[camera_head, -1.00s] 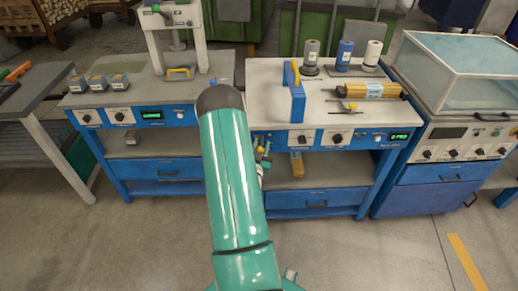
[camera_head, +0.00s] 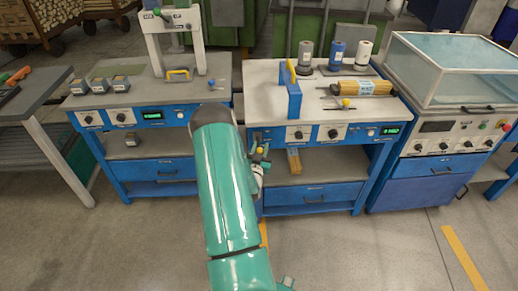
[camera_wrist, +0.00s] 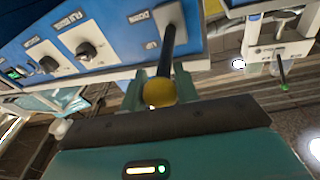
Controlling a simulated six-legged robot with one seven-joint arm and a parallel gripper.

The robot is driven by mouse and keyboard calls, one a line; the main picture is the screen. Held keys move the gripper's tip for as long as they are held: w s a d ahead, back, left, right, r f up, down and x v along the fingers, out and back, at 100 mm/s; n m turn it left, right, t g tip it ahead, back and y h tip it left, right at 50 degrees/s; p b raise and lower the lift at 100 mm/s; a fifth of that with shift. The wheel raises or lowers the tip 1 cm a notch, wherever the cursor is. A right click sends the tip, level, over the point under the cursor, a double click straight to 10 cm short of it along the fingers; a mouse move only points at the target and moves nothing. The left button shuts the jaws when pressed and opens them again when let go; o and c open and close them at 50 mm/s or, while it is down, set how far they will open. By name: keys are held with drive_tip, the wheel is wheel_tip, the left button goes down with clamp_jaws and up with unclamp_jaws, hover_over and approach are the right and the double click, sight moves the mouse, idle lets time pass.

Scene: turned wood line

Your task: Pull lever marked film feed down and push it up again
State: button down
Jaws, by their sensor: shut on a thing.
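The film feed lever is a black rod (camera_wrist: 170,45) with a yellow ball knob (camera_wrist: 159,93). It sticks out of a light plate marked UP and DOWN on the blue front panel, beside the words FILM FEED. In the wrist view my gripper (camera_wrist: 160,92) has its two green fingers on either side of the knob, shut on it. In the head view the yellow knob (camera_head: 260,150) shows small at the front left of the right-hand bench, with my gripper (camera_head: 258,161) at it, partly hidden by my arm. I cannot tell how far the lever is tilted.
The blue bench (camera_head: 310,200) has black dials and a green display (camera_head: 390,131). A blue upright block with a yellow handle (camera_head: 294,90) and several spools stand on top. Another bench (camera_head: 155,165) stands left, a glass-covered machine (camera_head: 455,75) right. The front floor is clear.

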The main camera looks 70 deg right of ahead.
drive_tip(key=shift+s+a+f, duration=0.15)
drive_tip(key=shift+a+f, duration=0.05)
drive_tip(key=shift+f, duration=0.7)
drive_tip(key=c, duration=2.2)
unclamp_jaws()
drive_tip(key=shift+f, duration=0.7)
drive_tip(key=c, duration=1.1)
unclamp_jaws()
drive_tip(key=shift+d+r, duration=0.15)
drive_tip(key=shift+r, duration=0.05)
drive_tip(key=shift+o, duration=0.2)
drive_tip(key=shift+r, duration=0.1)
drive_tip(key=v, duration=1.4)
drive_tip(key=shift+d+r, duration=0.1)
drive_tip(key=shift+r, duration=0.05)
